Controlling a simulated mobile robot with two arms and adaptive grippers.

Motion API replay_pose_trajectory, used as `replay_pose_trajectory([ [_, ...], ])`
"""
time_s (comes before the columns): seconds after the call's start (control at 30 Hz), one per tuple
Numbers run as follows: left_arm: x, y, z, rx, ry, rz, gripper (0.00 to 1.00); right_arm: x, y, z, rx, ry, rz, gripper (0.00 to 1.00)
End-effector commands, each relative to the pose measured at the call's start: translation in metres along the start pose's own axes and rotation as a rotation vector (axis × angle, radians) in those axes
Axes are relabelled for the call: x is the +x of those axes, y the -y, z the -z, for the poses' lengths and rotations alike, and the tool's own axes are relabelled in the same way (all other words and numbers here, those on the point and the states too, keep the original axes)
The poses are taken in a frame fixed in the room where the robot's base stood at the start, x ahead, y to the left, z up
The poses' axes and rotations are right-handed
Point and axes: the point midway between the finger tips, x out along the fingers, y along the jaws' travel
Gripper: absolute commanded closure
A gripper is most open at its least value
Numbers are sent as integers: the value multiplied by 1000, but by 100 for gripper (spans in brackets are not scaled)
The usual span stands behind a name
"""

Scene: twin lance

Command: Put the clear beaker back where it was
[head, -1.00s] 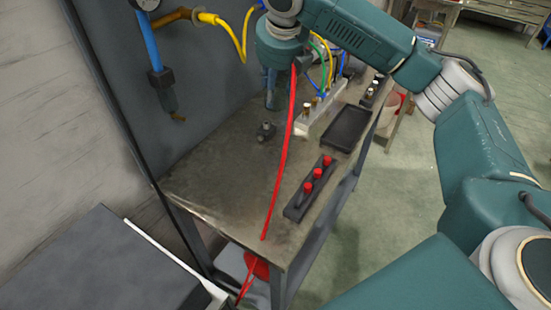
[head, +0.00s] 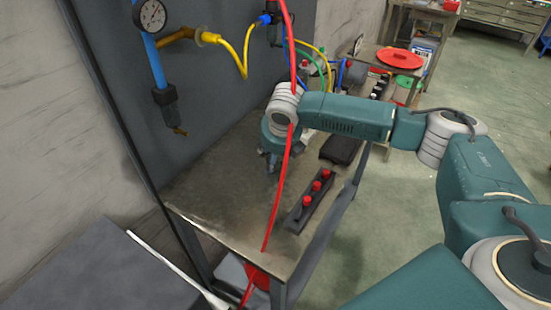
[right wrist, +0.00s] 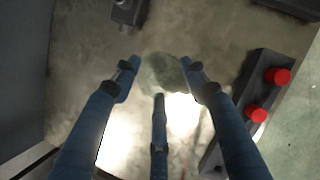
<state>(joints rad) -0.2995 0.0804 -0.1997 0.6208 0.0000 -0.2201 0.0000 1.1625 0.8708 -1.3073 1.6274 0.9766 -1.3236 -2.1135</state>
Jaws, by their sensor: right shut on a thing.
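My right gripper (head: 272,163) hangs pointing down over the metal bench (head: 226,180), with its fingers low above the top. In the right wrist view its blue fingers (right wrist: 159,78) are closed in around a faint grey-green, see-through round shape, the clear beaker (right wrist: 162,70). The beaker's outline is blurred against the bench, and I cannot tell whether it touches the top. In the head view the beaker cannot be made out. My left gripper is in neither view.
A black rack with red caps (head: 311,199) stands right of the gripper, and a black tray (head: 341,149) lies behind it. A red hose (head: 275,200) crosses in front. A small grey fitting (right wrist: 127,12) sits near the fingers. The bench's near left is clear.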

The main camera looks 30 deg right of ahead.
Motion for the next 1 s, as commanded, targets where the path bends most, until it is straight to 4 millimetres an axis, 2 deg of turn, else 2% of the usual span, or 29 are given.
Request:
replay_pose_trajectory([
  [0.13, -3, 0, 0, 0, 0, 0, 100, 13, 0, 6, 1, 0, -1, 82],
  [0.47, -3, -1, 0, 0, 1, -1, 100, 16, 0, 6, 1, 1, -1, 82],
  [0.5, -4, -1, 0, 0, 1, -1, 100, 16, 0, 7, 1, 1, -1, 54],
  [0.6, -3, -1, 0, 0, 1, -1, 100, 16, 0, 6, 0, 1, -1, 37],
  [0.87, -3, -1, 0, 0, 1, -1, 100, 16, 0, 6, 1, 1, -1, 37],
  [1.0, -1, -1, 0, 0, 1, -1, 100, 9, 0, 6, 0, 2, -2, 37],
])
